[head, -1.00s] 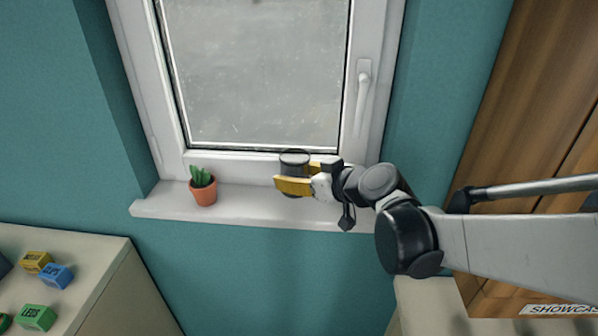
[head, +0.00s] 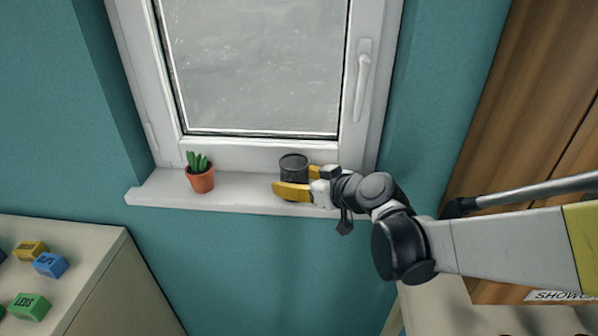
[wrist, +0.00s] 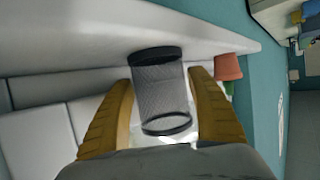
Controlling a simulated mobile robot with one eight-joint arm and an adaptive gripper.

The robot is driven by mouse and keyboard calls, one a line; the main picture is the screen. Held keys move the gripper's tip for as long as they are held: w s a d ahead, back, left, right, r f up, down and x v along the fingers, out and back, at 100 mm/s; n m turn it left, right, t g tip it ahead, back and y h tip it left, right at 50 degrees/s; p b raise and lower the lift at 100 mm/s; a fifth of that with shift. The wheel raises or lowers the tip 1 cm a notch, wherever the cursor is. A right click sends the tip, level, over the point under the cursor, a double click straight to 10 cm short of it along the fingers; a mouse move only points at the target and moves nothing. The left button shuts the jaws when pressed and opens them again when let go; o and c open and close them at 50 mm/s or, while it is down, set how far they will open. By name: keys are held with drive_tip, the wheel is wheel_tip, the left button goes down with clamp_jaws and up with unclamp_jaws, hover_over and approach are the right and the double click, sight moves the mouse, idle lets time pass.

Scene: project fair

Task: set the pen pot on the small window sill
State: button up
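The pen pot (head: 294,170) is a dark mesh cup. It is upright at the small window sill (head: 236,193), right of the potted cactus, close above or touching the sill; I cannot tell which. The near finger hides part of the pot's lower side in the head view.
A small cactus in a terracotta pot (head: 201,180) stands on the sill to the left. The window (head: 250,70) with its handle (head: 362,85) rises behind. A cabinet (head: 95,262) with several coloured blocks is at lower left. Sill between cactus and pen pot is clear.

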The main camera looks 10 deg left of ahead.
drive_tip(key=shift+r, duration=0.1)
drive_tip(key=shift+d+r+p, duration=0.1)
drive_tip(key=shift+r+p, duration=0.15)
drive_tip(key=shift+p, duration=0.05)
drive_tip(key=s+d+m+g+h+p, duration=0.1)
drive_tip(key=s+d+m+h, duration=0.3)
drive_tip(key=s+d, duration=0.7)
drive_tip(key=s+d+r+m+g+h+p, duration=0.1)
drive_tip(key=s+d+m+h, duration=0.4)
drive_tip(key=s+d, duration=0.6)
drive_tip(key=d+h+p, duration=0.1)
drive_tip(key=d, duration=0.5)
drive_tip(key=shift+s+r+m+p, duration=0.25)
drive_tip(key=shift+m+p, duration=0.05)
